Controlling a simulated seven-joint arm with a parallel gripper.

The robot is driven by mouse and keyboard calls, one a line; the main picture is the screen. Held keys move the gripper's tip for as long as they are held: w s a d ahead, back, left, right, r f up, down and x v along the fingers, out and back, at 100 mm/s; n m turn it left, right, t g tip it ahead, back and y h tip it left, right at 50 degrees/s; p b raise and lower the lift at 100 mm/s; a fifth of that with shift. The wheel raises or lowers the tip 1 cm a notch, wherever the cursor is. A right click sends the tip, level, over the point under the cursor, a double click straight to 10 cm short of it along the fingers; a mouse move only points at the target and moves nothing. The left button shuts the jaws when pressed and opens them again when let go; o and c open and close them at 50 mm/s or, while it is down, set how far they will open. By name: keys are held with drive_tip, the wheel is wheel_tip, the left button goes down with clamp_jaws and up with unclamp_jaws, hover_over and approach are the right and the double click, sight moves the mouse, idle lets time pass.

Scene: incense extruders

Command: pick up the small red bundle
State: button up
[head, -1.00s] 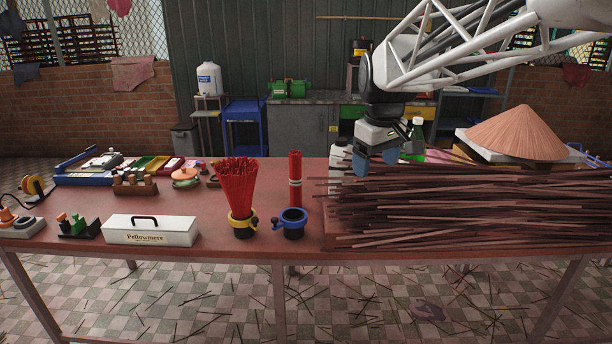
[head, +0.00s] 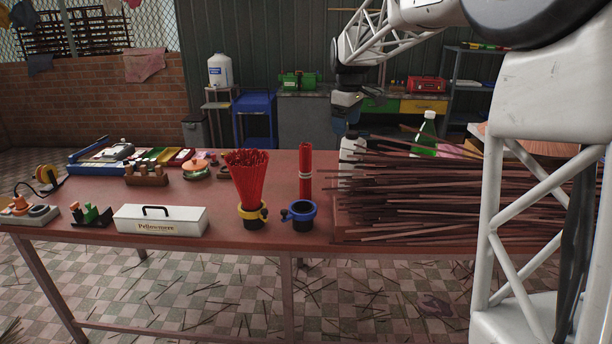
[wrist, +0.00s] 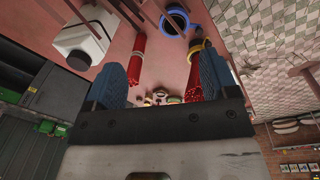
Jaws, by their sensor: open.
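The small red bundle (head: 305,173) stands upright on the table, with a pale band around its middle. It stands just behind and beside the blue-ringed cup (head: 300,212). In the wrist view the bundle (wrist: 138,58) shows close to the inner side of the left finger, and the cup (wrist: 174,22) is near the top. My gripper (head: 350,126) is open and empty, to the right of the bundle and higher than its top. Its blue fingers (wrist: 165,72) spread wide in the wrist view.
A larger, flared red bundle (head: 246,178) stands in a yellow-ringed cup (head: 252,215) to the left. A white bottle (head: 351,156) stands below my gripper. A pile of dark sticks (head: 440,195) covers the table's right side. A white box (head: 160,219) lies front left.

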drive_tip(key=w+a+f+n, duration=0.2)
drive_tip(key=w+a+f, duration=0.1)
drive_tip(key=w, duration=0.4)
drive_tip(key=w+a+f+n, duration=0.2)
drive_tip(key=w+a, duration=0.1)
drive_tip(key=w, duration=0.4)
drive_tip(key=n+g, duration=0.1)
drive_tip(key=n, duration=0.2)
hover_over(305, 153)
drive_tip(key=w, duration=0.3)
wheel_tip(305, 153, down, 8)
drive_tip(key=shift+s+r, duration=0.1)
drive_tip(key=shift+r, duration=0.05)
drive_tip(key=shift+f, duration=1.3)
drive_tip(key=shift+f, duration=0.1)
drive_tip(key=shift+s+f, duration=0.15)
drive_tip(key=shift+f, duration=1.1)
drive_tip(key=shift+s+f, duration=0.1)
drive_tip(key=shift+f, duration=1.15)
